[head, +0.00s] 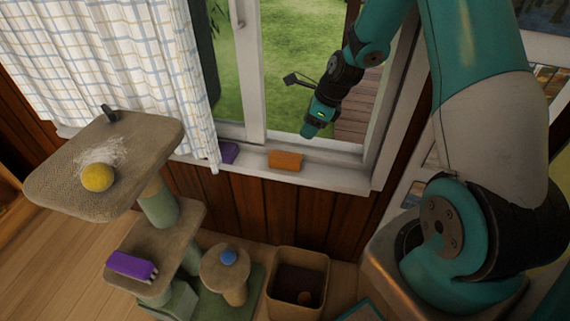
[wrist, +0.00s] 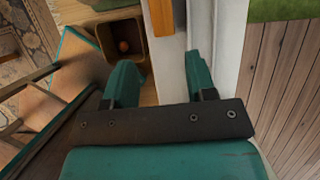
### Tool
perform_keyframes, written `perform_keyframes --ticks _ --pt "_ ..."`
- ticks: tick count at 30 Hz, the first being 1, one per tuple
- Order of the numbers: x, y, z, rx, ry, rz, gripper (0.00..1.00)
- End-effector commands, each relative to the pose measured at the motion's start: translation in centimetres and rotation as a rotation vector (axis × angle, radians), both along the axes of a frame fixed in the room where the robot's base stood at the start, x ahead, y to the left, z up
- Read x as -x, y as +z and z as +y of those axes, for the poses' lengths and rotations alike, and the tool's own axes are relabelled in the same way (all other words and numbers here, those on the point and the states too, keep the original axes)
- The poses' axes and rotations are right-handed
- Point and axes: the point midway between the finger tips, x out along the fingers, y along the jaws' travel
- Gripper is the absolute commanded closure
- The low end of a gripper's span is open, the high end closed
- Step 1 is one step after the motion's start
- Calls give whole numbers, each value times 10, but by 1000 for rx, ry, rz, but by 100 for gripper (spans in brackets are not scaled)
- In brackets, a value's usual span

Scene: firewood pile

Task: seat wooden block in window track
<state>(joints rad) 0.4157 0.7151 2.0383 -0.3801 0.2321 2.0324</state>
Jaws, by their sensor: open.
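An orange wooden block (head: 285,160) lies on the white window sill, in front of the window. In the wrist view, part of the orange block (wrist: 161,17) shows at the top edge, ahead of the fingers. The window track (head: 330,144) runs along the bottom of the window frame; its groove is too small to make out. My gripper (head: 309,131) is above the sill, to the right of the block and apart from it. In the wrist view my gripper (wrist: 163,80) is open, with nothing between its two fingers.
A purple object (head: 229,153) lies on the sill beside the checked curtain (head: 120,60). A cat tree (head: 130,140) stands at left with a yellow ball (head: 98,178) on top. A bin (head: 298,260) with a ball inside stands below the sill. The sill right of the block is clear.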

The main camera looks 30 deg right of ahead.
Motion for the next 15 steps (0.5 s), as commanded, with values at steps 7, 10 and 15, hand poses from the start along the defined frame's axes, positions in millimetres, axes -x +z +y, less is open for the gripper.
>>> perform_keyframes --ticks 7,10,15 --pt "-15 -56 18 0 5 3 49" --pt "-20 -73 23 0 6 3 49" --pt "-25 -87 28 1 5 1 49"
